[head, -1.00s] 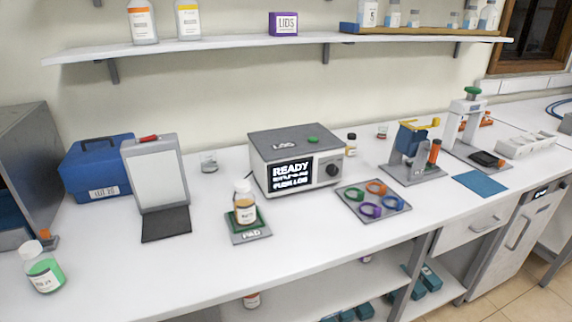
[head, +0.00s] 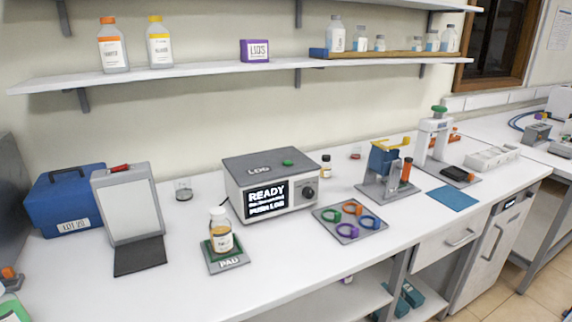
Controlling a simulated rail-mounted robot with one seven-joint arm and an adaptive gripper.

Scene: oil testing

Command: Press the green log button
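The green log button (head: 287,162) is a small round button on top of the grey and white LOG box (head: 240,204), right of the raised word LOG. The box's front screen (head: 266,200) reads READY with smaller text under it, the last line looking like PUSH LOG. A dark knob (head: 309,193) sits right of the screen. A bottle with amber liquid and a white cap (head: 220,231) stands upright on the pad (head: 229,264) in front of the box. My gripper is not in view.
A tray of coloured rings (head: 349,232) lies right of the box. A clipboard-like stand (head: 128,207) and blue case (head: 66,200) are left. A blue and yellow fixture (head: 385,160) stands right. A shelf (head: 200,75) runs above.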

